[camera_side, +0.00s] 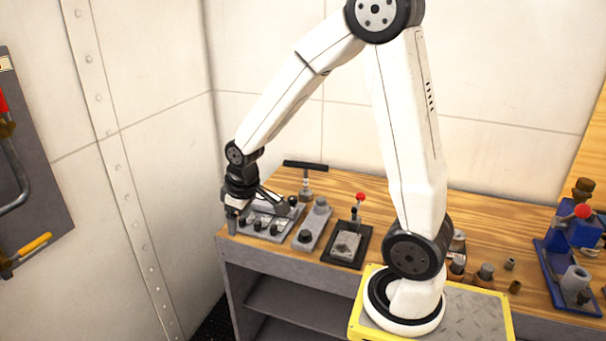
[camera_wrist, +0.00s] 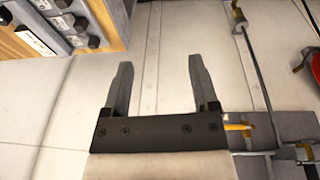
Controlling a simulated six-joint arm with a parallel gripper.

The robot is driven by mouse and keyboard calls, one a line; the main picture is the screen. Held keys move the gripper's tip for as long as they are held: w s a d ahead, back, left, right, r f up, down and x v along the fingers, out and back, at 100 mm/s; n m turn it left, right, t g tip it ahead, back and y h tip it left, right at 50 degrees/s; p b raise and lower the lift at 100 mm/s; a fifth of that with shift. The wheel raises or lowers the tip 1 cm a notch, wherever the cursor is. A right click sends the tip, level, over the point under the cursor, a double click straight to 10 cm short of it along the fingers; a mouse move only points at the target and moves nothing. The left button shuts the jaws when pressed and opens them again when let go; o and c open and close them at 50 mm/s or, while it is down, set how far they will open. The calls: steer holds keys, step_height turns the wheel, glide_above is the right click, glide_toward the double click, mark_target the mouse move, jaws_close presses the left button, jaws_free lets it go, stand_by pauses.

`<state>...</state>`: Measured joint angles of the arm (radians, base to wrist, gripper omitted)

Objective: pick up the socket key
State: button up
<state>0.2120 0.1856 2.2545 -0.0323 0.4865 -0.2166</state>
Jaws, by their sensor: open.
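A T-shaped tool with a black crossbar and a metal stem, which looks like the socket key (camera_side: 306,186), stands upright at the back of the wooden bench (camera_side: 350,182) in the side view. My gripper (camera_side: 253,211) is at the bench's left end, to the left of this tool and apart from it, near a grey panel with black knobs (camera_side: 262,226). In the wrist view my gripper (camera_wrist: 160,62) is open, with nothing between its two fingers. They point toward the pale wall, and the T-shaped tool is not seen there.
Right of the knob panel are a grey block (camera_side: 313,225) and a black-based device with a red-knobbed lever (camera_side: 350,243). Small metal parts and a blue fixture (camera_side: 570,250) are farther right. A dark wall panel (camera_side: 33,165) with a yellow handle (camera_side: 34,243) is at left.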

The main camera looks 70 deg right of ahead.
steer(key=w+d, duration=0.4)
steer(key=d, duration=0.6)
steer(key=g+h, duration=0.2)
glide_above(306, 163)
steer(key=shift+n, duration=0.3)
steer(key=shift+a+x, duration=0.2)
steer(key=shift+x, duration=0.95)
steer(key=shift+a+x, duration=0.25)
steer(key=shift+x, duration=0.9)
steer(key=shift+a+x, duration=0.2)
steer(key=shift+x, duration=0.95)
steer(key=shift+f, duration=0.15)
jaws_close()
